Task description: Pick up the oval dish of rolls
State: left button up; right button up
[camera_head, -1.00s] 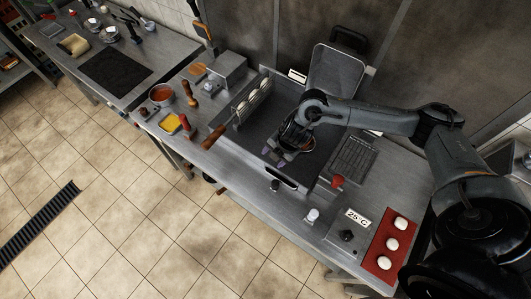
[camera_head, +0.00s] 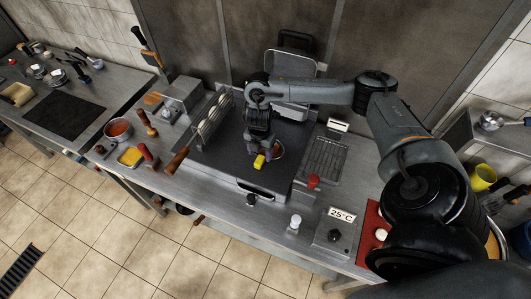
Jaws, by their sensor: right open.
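I cannot clearly make out an oval dish of rolls. A small tan, cream-filled dish (camera_head: 18,94) lies on the far-left table; its contents are too small to tell. My right gripper (camera_head: 262,152) is open, pointing down over the dark griddle (camera_head: 225,158) in the middle of the counter. A small yellow piece (camera_head: 259,162) shows right at its fingertips; I cannot tell whether they touch it. A round reddish-brown thing (camera_head: 279,150) is partly hidden behind the gripper. My left gripper is not in view.
A red-sauce bowl (camera_head: 118,130) and yellow tray (camera_head: 131,157) are further left. A ribbed grill (camera_head: 324,160), red mat (camera_head: 372,225) with buns and yellow cup (camera_head: 482,177) are right.

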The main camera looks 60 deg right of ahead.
aim_at(260, 159)
jog(key=shift+w+d+f, duration=0.1)
jog(key=shift+f, duration=1.1)
jog(key=shift+w+f, duration=0.1)
jog(key=shift+f, duration=1.1)
grip_shut()
